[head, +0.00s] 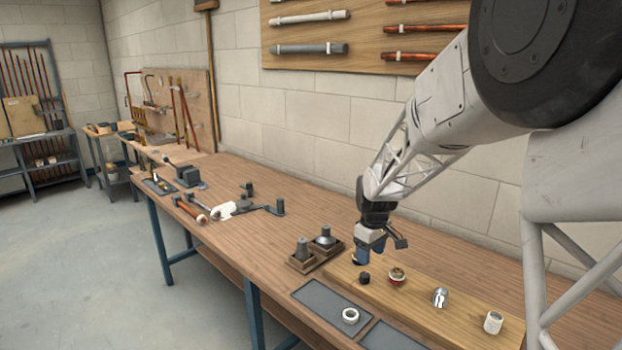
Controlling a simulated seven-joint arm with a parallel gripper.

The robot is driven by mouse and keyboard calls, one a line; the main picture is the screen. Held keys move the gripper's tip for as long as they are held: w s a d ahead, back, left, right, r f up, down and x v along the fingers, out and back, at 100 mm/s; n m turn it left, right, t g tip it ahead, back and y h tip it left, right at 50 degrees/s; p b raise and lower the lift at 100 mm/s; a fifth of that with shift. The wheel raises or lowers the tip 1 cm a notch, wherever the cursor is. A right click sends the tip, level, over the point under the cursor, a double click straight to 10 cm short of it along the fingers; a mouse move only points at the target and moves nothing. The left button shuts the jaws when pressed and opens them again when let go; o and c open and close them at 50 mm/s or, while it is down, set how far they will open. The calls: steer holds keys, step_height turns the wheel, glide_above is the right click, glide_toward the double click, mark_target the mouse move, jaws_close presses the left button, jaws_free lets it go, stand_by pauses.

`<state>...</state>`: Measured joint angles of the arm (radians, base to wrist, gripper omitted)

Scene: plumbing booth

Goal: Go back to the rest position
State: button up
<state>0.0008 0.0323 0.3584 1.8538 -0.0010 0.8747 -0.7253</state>
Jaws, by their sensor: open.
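My gripper (362,256) hangs from the arm above the left end of a wooden board (455,314) on the workbench. Its blue-tipped fingers point down and look empty. A small black fitting (364,278) sits on the board just below and right of the fingertips. A shiny metal fitting (440,297) and a white fitting (493,322) stand further right on the board. No marked rest position shows.
Two dark stepped pieces (302,250) stand on wooden bases left of the board. A white ring (350,316) lies on a grey mat (318,294) in front. Tools and a vise (187,176) lie further left on the bench (235,185). The brick wall (300,120) rises behind.

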steer(key=s+r+m+t, duration=0.1)
steer(key=s+r+m, duration=0.35)
steer(key=s, duration=1.05)
steer(key=s+r+m+t, duration=0.1)
steer(key=s+r+m, duration=0.1)
steer(key=s+r, duration=0.9)
steer(key=s+f+m, duration=0.2)
steer(key=s+f, duration=0.2)
steer(key=s, duration=1.1)
steer(key=shift+d+f, duration=0.15)
steer(key=shift+s, duration=0.1)
